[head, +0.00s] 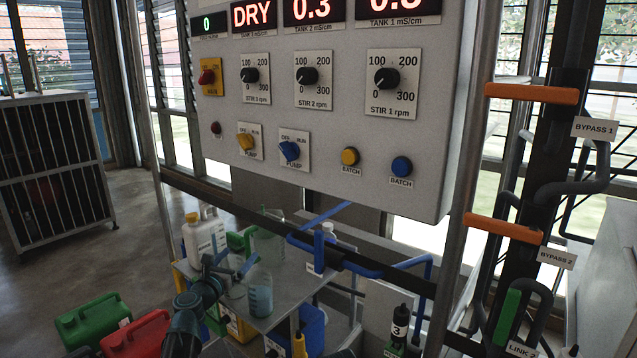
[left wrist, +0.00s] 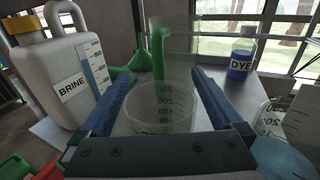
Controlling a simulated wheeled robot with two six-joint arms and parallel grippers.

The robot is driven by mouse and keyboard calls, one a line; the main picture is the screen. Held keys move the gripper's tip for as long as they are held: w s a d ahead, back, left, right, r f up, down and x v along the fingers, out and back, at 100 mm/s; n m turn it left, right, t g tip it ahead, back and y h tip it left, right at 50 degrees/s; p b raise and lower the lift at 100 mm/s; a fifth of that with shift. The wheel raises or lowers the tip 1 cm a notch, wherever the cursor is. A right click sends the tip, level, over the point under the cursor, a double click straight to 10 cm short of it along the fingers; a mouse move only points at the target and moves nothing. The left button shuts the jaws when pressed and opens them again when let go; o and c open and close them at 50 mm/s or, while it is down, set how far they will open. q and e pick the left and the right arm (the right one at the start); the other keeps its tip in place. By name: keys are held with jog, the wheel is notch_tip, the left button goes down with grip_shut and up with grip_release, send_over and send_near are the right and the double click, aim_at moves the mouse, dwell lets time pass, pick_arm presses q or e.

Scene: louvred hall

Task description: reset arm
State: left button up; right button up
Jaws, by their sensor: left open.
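My left gripper (head: 232,266) is over the bench at the lower left of the head view, with its blue fingers spread. In the left wrist view the open fingers (left wrist: 160,88) lie on either side of a clear graduated beaker (left wrist: 160,118). The beaker looks empty, and I cannot tell whether the fingers touch it. My dark arm comes up from the bottom edge of the head view. My right gripper does not show.
A white BRINE jug (left wrist: 68,75) stands close left of the fingers, a DYE bottle (left wrist: 242,55) farther right. The grey control panel (head: 330,120) overhangs the bench. A beaker of bluish liquid (head: 260,294) stands right of the gripper. Green (head: 90,318) and red cans stand left.

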pick_arm(q)
notch_tip(320, 180, up, 7)
jog(key=p, duration=0.6)
jog(key=shift+r, duration=0.2)
jog(key=s+a+r+y+p, duration=0.2)
jog(key=a+r+y+p, duration=0.1)
jog(key=a, duration=0.7)
jog(key=s+a+r+y+p, duration=0.1)
jog(key=a+r+y+p, duration=0.1)
jog(key=a, duration=0.8)
jog(key=shift+s+r+n+t+y+p, duration=0.3)
jog(key=shift+s+r+y+p, duration=0.1)
jog(key=shift+y+p, duration=0.2)
